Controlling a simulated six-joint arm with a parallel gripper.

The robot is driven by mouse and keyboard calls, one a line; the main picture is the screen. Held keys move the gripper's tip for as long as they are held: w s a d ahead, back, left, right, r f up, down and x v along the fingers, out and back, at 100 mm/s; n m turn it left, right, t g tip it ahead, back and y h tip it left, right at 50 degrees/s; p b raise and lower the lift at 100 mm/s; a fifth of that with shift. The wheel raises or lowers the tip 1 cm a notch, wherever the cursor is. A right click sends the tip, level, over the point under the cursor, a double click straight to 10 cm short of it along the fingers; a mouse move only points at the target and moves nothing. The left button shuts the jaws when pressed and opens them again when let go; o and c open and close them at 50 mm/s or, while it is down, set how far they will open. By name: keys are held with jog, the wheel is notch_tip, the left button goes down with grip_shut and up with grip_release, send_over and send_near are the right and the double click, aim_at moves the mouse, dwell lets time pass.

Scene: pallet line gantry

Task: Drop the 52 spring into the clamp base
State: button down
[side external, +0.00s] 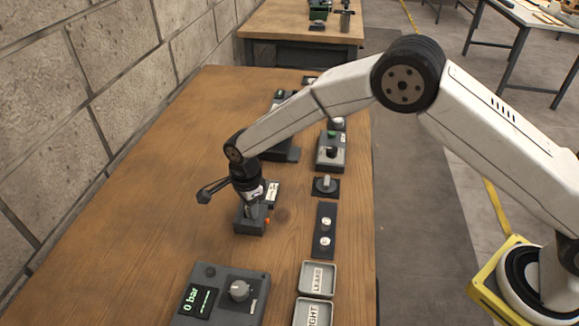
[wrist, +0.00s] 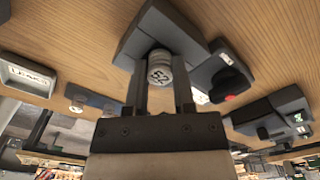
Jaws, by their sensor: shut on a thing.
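The spring (wrist: 159,72), a pale ribbed cylinder whose end mark looks like 52, is between my fingers in the wrist view. My gripper (wrist: 159,96) is shut on it. The dark grey clamp base (wrist: 190,27) lies directly beyond the spring in that view. In the side view my gripper (side external: 250,208) points down over the clamp base (side external: 250,227), which stands on the wooden table with a small orange part on its right side. The spring is hard to make out there. I cannot tell whether it touches the base or how deep it is.
A grey box with a 0 bar display (side external: 240,291) stands at the front. To its right are a tray marked LEAKS (side external: 317,266) and another tray (side external: 299,312). A dark strip with two pale buttons (side external: 325,231) and several devices line the right edge. The table's left side is clear.

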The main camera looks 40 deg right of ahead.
jog(key=shift+f, duration=0.1)
grip_release()
dwell(0.3)
jog(key=shift+r, duration=3.5)
